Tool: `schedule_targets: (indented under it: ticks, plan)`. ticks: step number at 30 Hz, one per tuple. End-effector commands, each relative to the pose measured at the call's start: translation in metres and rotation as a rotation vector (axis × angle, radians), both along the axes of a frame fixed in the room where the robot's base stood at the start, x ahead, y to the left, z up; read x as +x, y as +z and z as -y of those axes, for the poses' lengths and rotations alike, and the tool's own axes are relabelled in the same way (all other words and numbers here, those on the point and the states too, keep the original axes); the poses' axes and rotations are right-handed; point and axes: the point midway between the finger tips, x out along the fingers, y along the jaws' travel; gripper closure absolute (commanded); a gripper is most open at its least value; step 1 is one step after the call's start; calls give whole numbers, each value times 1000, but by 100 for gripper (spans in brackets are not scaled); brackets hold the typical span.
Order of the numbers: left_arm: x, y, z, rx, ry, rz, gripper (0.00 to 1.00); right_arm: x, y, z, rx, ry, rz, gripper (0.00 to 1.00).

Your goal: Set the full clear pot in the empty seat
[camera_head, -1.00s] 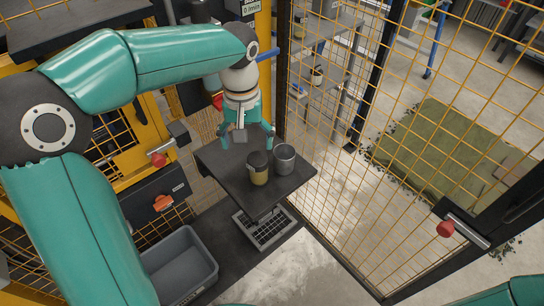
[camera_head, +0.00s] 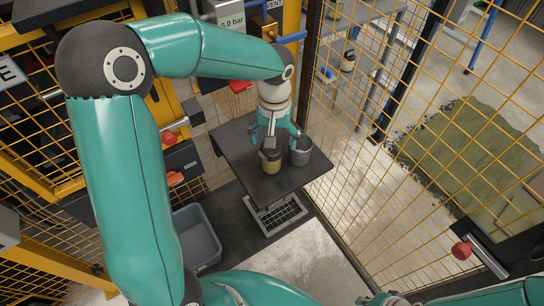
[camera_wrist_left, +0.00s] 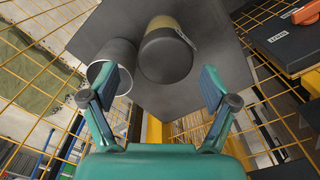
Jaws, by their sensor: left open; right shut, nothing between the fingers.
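The full clear pot (camera_head: 271,163), with yellowish contents and a dark lid, stands upright on a dark shelf (camera_head: 240,160). An open grey cup (camera_head: 301,150) stands just right of it; I cannot tell whether this is the empty seat. My left gripper (camera_head: 276,139) is open above the pot. In the left wrist view its fingers (camera_wrist_left: 157,92) are spread either side of the pot's dark lid (camera_wrist_left: 166,56), short of it, with the grey cup (camera_wrist_left: 118,65) near one finger. My right gripper (camera_head: 380,299) is shut and empty at the bottom edge, mostly cut off.
A grey bin (camera_head: 196,238) lies below left of the shelf, and a grated tray (camera_head: 277,214) sits under its front edge. Yellow mesh fencing (camera_head: 350,130) closes the right side. Red-knobbed handles (camera_head: 462,250) stick out nearby. A green turf patch lies beyond the mesh.

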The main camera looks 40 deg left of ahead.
Motion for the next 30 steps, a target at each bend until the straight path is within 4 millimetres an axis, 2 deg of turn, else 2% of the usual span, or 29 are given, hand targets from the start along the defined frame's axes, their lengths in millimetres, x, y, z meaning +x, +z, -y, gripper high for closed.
schedule_targets:
  ticks: [8,16,25,30]
  plan:
    - [-4,-18,0,-1,-1,-4,14,0,3,0,0,0,0,100]
    - [-9,-54,-1,0,-1,-3,14,0,8,0,0,0,0,100]
    - [-9,-60,-1,-1,-2,0,14,0,8,0,0,0,0,100]
    - [-8,-59,0,-1,-2,0,41,0,8,0,0,0,0,100]
